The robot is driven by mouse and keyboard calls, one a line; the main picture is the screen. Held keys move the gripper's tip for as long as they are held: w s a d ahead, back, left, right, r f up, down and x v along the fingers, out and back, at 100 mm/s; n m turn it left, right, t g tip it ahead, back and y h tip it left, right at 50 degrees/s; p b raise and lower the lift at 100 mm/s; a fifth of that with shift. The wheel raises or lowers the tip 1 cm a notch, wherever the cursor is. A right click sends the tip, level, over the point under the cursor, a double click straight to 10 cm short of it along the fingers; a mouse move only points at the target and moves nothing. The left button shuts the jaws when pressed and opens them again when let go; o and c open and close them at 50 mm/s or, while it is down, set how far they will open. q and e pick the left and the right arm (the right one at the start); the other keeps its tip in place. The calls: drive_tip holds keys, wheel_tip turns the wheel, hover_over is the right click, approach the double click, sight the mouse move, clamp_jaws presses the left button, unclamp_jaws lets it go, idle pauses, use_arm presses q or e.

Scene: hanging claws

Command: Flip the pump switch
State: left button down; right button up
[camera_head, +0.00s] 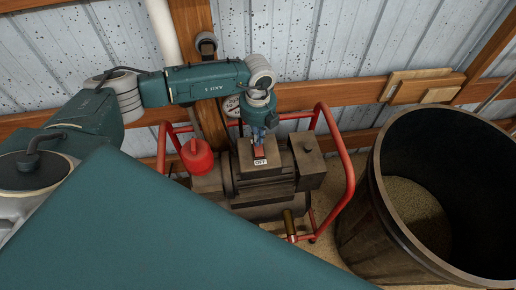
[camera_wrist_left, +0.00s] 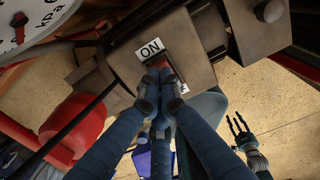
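The pump (camera_head: 262,190) is a dark brown machine inside a red tube frame. Its red switch (camera_head: 260,152) sits on the box on top, with an OFF label (camera_head: 261,162) on the near side. In the left wrist view the switch (camera_wrist_left: 173,68) is partly hidden by my fingers, beside an ON label (camera_wrist_left: 150,49). My left gripper (camera_head: 259,136) points down at the switch; its fingertips (camera_wrist_left: 160,72) are together at the switch, and contact is unclear. My right gripper (camera_wrist_left: 238,127) shows only in the left wrist view, fingers spread and empty, away from the pump.
A red can-like part (camera_head: 197,156) stands at the pump's left. The red frame (camera_head: 345,165) surrounds the pump. A large dark barrel (camera_head: 370,220) stands at the right. A gauge (camera_wrist_left: 30,22) and the metal wall (camera_head: 330,40) are behind.

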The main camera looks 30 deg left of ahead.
use_arm(q)
drive_tip(key=shift+f+b, duration=0.6)
drive_tip(key=shift+f, duration=0.25)
drive_tip(key=shift+r, duration=0.15)
drive_tip(key=shift+r+p, duration=0.55)
drive_tip(key=shift+p, duration=0.1)
drive_tip(key=shift+r+p, duration=2.05)
drive_tip(key=shift+r, duration=0.8)
